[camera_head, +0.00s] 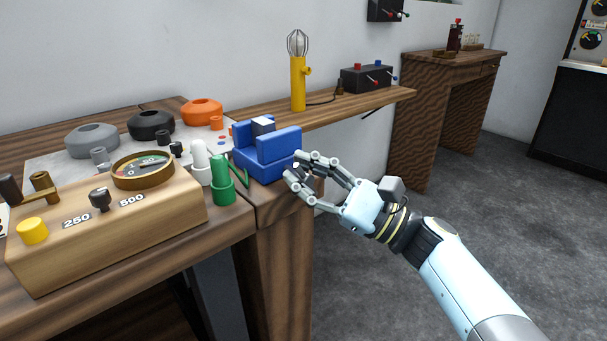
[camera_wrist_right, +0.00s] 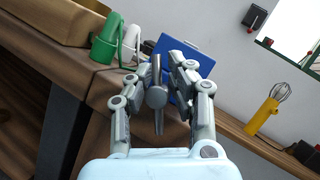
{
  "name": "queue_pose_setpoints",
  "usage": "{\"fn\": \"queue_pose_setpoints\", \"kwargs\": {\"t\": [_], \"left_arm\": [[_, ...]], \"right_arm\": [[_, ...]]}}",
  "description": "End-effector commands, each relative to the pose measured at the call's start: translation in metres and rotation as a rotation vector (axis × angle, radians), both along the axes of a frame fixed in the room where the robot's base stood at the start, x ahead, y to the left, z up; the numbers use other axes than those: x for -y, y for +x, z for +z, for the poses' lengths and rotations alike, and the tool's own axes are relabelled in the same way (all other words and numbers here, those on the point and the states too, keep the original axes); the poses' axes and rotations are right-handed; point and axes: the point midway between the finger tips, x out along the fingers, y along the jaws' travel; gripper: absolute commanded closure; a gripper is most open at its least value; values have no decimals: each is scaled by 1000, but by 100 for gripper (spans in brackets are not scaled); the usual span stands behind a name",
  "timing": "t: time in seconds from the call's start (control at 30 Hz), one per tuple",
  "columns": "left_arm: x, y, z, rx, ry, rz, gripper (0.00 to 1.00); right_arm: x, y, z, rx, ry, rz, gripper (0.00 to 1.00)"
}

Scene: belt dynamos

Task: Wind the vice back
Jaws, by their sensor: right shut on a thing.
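The blue vice (camera_head: 262,166) sits at the right end of the workbench, with a small pale-topped block (camera_head: 263,125) between its jaws. My right gripper (camera_head: 296,168) is at the vice's right side, shut on the vice handle. In the right wrist view the grey handle (camera_wrist_right: 157,97), a bar with a round hub, stands between the fingers of my right gripper (camera_wrist_right: 155,80). The blue vice (camera_wrist_right: 190,52) is partly hidden behind the fingers there. In the head view the fingers cover most of the handle. My left gripper is not in view.
A yellow lamp (camera_head: 298,85) and a black switch box (camera_head: 366,78) stand on a shelf behind. Open floor (camera_head: 400,290) lies to the right.

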Motion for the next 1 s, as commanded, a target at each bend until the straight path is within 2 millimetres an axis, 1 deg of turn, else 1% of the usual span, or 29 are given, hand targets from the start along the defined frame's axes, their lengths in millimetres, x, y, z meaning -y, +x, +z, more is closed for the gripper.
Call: {"fn": "queue_pose_setpoints", "kwargs": {"t": [0.03,0.33,0.5,0.63,0.93,0.97,1.0], "left_arm": [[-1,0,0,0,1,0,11],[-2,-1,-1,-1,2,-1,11],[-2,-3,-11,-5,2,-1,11],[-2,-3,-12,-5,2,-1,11],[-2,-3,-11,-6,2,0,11],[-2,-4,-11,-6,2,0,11],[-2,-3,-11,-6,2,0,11]], "right_arm": [[0,-1,-3,-5,-2,2,100],[-1,-2,-6,0,-16,4,100],[-2,-4,-9,118,-178,6,100],[-3,-5,-10,192,-284,7,100],[-3,-5,-12,203,-310,6,100],[-3,-5,-12,203,-310,6,87],[-3,-5,-13,201,-310,6,81]]}}
